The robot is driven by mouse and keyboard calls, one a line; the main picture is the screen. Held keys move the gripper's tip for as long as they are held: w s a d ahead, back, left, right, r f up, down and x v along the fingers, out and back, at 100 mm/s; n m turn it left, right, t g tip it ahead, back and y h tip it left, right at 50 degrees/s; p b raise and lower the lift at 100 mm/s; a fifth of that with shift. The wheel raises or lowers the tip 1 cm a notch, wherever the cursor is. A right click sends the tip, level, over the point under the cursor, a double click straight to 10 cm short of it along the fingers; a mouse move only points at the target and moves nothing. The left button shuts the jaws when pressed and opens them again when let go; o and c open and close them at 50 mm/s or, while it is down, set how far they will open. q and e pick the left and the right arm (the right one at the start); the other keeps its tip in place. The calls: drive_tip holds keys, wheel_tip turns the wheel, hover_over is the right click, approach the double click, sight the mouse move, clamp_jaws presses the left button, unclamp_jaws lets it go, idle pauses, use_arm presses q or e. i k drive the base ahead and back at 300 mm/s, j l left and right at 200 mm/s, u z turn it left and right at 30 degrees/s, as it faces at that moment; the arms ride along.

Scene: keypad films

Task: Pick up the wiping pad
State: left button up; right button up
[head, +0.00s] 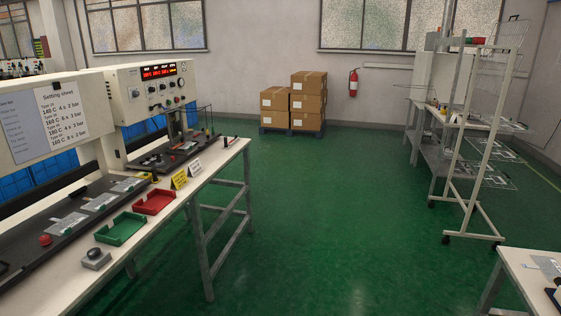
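No item in the head view is clearly recognisable as the wiping pad. A small grey block with a dark top (96,258) sits at the near edge of the left bench (62,297), in front of the green tray; it may be the pad, but I cannot tell. Neither of my grippers is in view.
A wire rack (473,140) stands right; cartons (308,98) stand at the back. The green floor (330,220) between is clear.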

sight(160, 163)
drive_tip(key=i, duration=0.65)
drive_tip(key=i+l+u, duration=0.1)
drive_tip(key=i, duration=0.55)
drive_tip(key=i+l+u, duration=0.1)
drive_tip(key=i, duration=0.5)
